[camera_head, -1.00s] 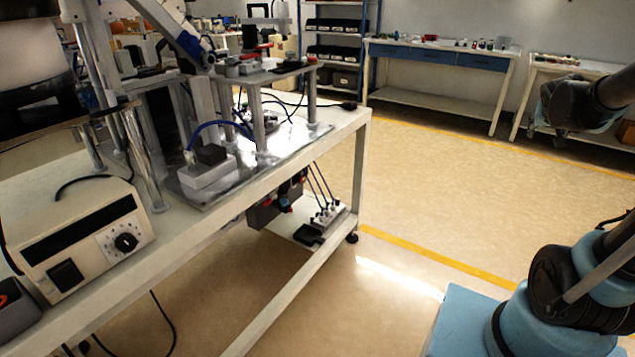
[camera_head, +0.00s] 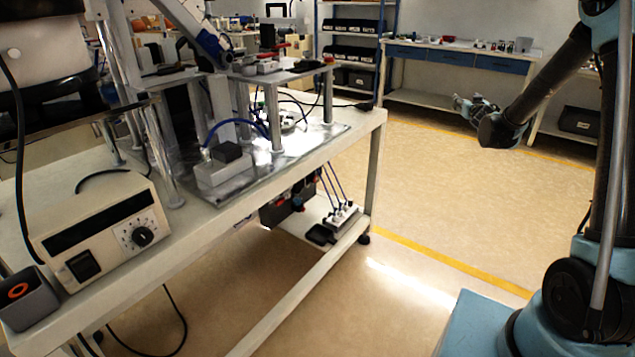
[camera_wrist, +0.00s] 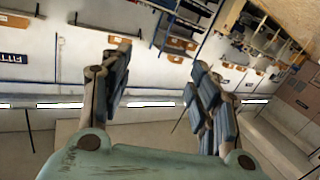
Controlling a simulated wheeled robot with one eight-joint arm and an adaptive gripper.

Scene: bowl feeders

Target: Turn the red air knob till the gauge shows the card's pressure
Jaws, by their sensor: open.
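Under the bench's near edge, a dark unit (camera_head: 276,210) hangs with small red and blue parts beside it. They are too small to tell whether one is the red air knob. No gauge face or pressure card can be made out. My gripper (camera_head: 470,106) is raised in the open room right of the bench, well apart from the unit. In the wrist view my gripper (camera_wrist: 160,75) has its two fingers wide apart with nothing between them. That view looks at a far wall and shelves, tilted.
A power strip (camera_head: 342,217) lies on the bench's lower shelf. Open floor (camera_head: 420,195) lies to the right; a blue-drawer table (camera_head: 450,57) stands behind.

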